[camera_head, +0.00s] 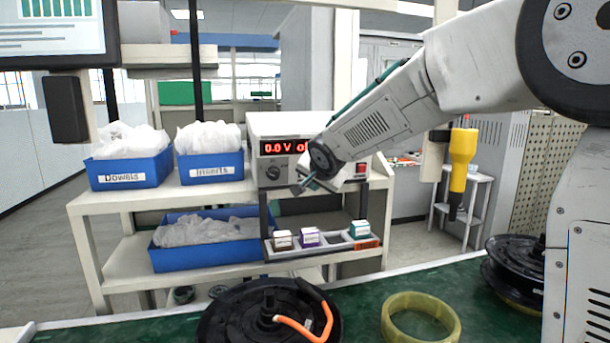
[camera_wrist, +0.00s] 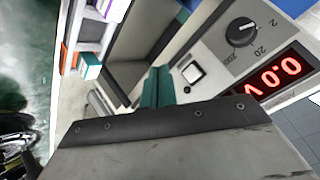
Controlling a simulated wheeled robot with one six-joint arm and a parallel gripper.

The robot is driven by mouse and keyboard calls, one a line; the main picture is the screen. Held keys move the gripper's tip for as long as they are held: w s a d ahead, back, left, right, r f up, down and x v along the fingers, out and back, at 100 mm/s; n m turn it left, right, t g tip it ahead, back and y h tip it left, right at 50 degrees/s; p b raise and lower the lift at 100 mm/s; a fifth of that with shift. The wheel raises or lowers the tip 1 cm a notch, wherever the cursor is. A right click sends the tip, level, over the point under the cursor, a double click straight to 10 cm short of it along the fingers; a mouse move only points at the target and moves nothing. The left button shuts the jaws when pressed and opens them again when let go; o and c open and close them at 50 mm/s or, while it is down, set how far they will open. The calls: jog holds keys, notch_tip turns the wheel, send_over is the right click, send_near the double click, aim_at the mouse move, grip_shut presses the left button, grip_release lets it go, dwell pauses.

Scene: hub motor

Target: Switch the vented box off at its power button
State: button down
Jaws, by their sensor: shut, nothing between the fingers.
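The pale box (camera_head: 258,125) stands on the upper shelf, with a red lit display (camera_head: 283,147) reading 0.0 V and more text cut off by my arm. A dark knob (camera_head: 272,172) sits below the display. In the wrist view, a white square button in a dark frame (camera_wrist: 193,72) shows on the panel near the knob (camera_wrist: 241,32) and the display (camera_wrist: 275,75). A red switch (camera_head: 361,169) shows right of my arm. My gripper (camera_head: 300,190) is shut and empty in front of the panel. Its teal fingers (camera_wrist: 157,88) appear beside the white button; I cannot tell whether they touch the panel.
Blue bins (camera_head: 130,172) stand left of the box. Below it, a grey tray (camera_head: 336,238) holds small cartons. A yellow tool (camera_head: 462,150) hangs at right. A black hub (camera_head: 235,318) and a yellow ring (camera_head: 388,318) lie on the green bench in front.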

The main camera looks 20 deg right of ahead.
jog(key=s, duration=0.6)
jog(key=shift+s+f, duration=0.3)
jog(key=shift+f, duration=0.15)
